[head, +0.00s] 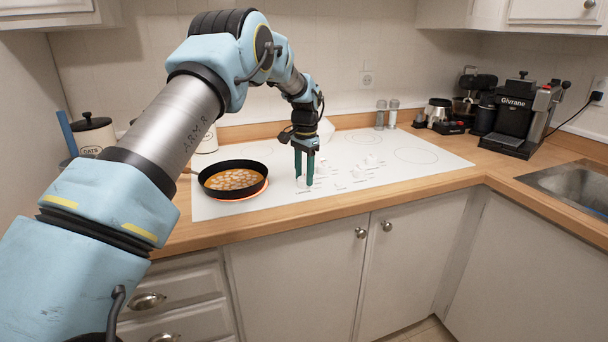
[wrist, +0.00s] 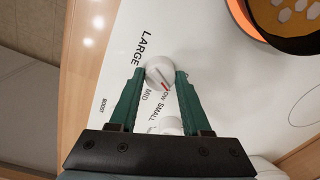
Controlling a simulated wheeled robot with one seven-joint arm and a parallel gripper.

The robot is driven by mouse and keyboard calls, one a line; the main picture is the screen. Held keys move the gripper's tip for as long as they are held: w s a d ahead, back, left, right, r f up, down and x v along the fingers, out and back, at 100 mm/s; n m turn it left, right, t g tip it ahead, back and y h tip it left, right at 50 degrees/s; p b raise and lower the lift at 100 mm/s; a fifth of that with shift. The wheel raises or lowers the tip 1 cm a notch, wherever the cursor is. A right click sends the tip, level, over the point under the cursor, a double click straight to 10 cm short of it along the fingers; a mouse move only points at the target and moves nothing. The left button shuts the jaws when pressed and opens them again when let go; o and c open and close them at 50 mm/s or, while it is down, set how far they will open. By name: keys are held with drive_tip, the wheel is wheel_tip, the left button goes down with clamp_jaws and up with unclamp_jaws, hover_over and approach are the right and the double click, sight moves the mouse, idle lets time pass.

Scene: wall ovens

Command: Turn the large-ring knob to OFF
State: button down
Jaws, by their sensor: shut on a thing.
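In the wrist view, a white round knob (wrist: 158,71) with a red pointer line sits between the green fingertips of my gripper (wrist: 161,76), which is shut on it. The red line points down and right, toward printing that looks like the end of "LOW". Words "LARGE", "MID" and "SMALL" are printed around it. In the head view, my gripper (head: 304,178) points down at the front edge of the white cooktop (head: 240,205). The knob is mostly hidden by the fingers there.
A black pan (head: 232,180) of food stands on a glowing orange burner, left of my gripper. Another white knob (wrist: 171,125) is close to the fingers in the wrist view. More knobs (head: 360,172) lie to the right.

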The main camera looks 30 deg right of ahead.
sight(305, 176)
drive_tip(key=n, duration=0.5)
drive_tip(key=shift+n, duration=0.4)
idle(0.4)
drive_tip(key=shift+c, duration=1.8)
unclamp_jaws()
drive_tip(key=shift+r, duration=0.1)
wheel_tip(305, 176, up, 11)
drive_tip(key=b, duration=0.2)
drive_tip(key=shift+f, duration=0.2)
drive_tip(key=shift+s+d, duration=0.1)
